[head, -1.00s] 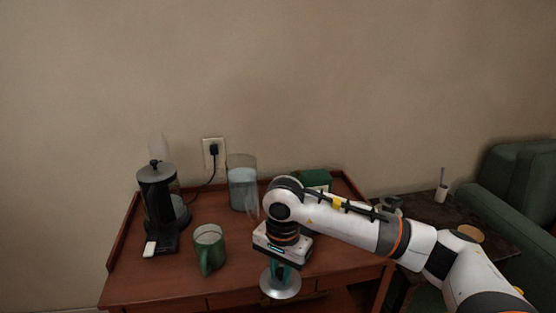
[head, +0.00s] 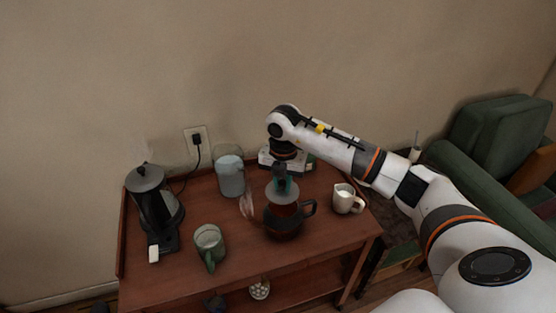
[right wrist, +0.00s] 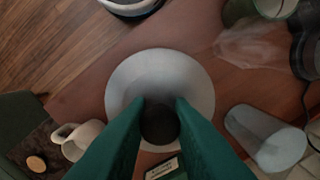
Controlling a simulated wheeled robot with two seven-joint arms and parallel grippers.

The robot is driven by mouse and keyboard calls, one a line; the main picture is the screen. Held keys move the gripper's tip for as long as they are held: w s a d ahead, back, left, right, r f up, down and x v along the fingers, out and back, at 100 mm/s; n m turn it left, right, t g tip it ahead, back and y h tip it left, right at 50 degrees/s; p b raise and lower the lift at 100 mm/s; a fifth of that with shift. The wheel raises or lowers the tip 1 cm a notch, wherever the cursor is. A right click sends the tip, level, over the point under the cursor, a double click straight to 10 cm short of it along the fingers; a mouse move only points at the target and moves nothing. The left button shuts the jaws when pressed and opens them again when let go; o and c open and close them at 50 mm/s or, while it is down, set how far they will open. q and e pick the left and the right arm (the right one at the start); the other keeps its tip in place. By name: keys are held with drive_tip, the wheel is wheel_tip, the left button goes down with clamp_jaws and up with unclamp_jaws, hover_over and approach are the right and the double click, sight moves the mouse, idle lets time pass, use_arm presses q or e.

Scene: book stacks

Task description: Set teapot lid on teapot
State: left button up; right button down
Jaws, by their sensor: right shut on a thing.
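The teapot lid (head: 283,195) is a pale grey disc with a dark knob. My right gripper (head: 281,181) points down and is shut on the knob. In the right wrist view the lid (right wrist: 160,72) shows below the green fingers (right wrist: 160,118), knob between them. The teapot (head: 284,225) is dark glass with a black handle at its right, upright on the wooden table. The lid appears over its top; I cannot tell whether they touch. In the right wrist view the lid hides the teapot. My left gripper is not in view.
On the table (head: 180,280) are a black coffee maker (head: 152,200) at left, a green mug (head: 209,243) in front, a glass pitcher (head: 230,178) behind and a white creamer (head: 346,199) right of the teapot. A transparent curved thing (head: 247,205) stands close left of the teapot.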

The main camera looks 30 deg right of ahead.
sight(284, 193)
drive_tip(key=shift+w+d+r+m, duration=0.25)
drive_tip(key=shift+m, duration=0.65)
drive_tip(key=shift+f, duration=0.1)
drive_tip(key=shift+f+b, duration=1.7)
drive_tip(key=shift+f, duration=0.6)
drive_tip(key=shift+f, duration=0.15)
drive_tip(key=shift+s+f, duration=0.1)
drive_tip(key=shift+f, duration=0.15)
drive_tip(key=shift+f, duration=0.2)
drive_tip(key=shift+f+b, duration=0.4)
drive_tip(key=shift+b, duration=0.05)
